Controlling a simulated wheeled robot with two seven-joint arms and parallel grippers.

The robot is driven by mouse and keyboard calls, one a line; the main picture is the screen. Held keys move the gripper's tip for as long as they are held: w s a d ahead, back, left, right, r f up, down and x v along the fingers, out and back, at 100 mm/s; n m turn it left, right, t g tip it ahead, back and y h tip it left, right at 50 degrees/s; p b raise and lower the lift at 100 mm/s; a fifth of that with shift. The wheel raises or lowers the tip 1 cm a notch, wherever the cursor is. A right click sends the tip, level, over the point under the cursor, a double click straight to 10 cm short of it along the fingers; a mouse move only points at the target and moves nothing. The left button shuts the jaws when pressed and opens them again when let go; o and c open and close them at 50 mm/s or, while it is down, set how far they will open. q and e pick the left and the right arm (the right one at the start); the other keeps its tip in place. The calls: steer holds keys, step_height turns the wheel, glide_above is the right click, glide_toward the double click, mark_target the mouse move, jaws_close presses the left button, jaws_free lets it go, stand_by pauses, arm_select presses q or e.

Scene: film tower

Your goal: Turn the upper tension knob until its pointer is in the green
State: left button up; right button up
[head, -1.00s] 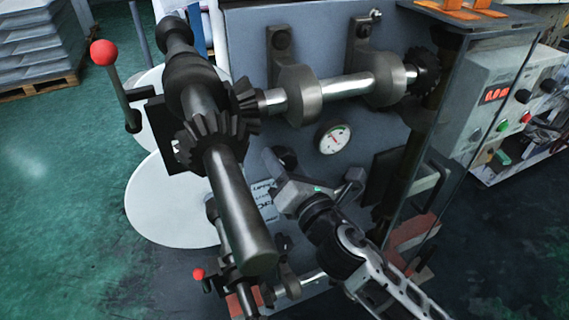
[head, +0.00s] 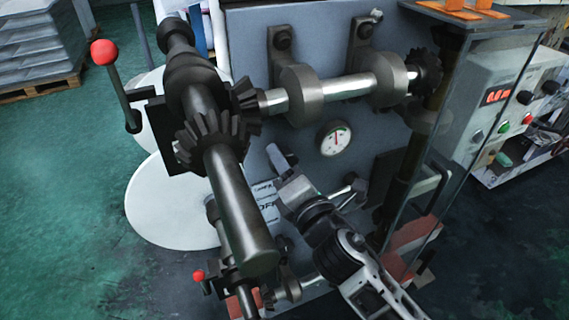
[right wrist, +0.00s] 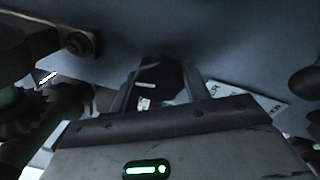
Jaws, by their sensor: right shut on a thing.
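The upper tension knob (right wrist: 160,76) is a dark, round piece on the grey machine panel (head: 262,30). In the right wrist view it sits between the two fingers of my right gripper (right wrist: 165,70), which is shut on it. In the head view my right gripper (head: 284,162) reaches up to the panel from the lower right and mostly hides the knob. The round white gauge (head: 333,138) is just right of and above the gripper. Its red pointer stands nearly straight up; whether it lies in the green is too small to tell. My left gripper is out of view.
A thick dark shaft with bevel gears (head: 228,190) juts out left of the gripper. A horizontal steel shaft with collars (head: 345,87) runs above the gauge. A clear guard with a handle (head: 436,185) stands at right. A label (head: 267,205) sits below the gripper.

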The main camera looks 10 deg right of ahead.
steer(key=shift+r, duration=0.1)
steer(key=o, duration=1)
steer(key=shift+c, duration=0.2)
steer(key=shift+s, duration=0.1)
arm_select(q)
steer(key=b, duration=0.2)
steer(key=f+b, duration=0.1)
steer(key=b, duration=0.1)
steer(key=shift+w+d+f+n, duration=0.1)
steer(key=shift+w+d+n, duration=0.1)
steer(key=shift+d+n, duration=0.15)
arm_select(e)
steer(key=v, duration=1.5)
steer(key=shift+s, duration=0.4)
steer(key=shift+d, duration=0.1)
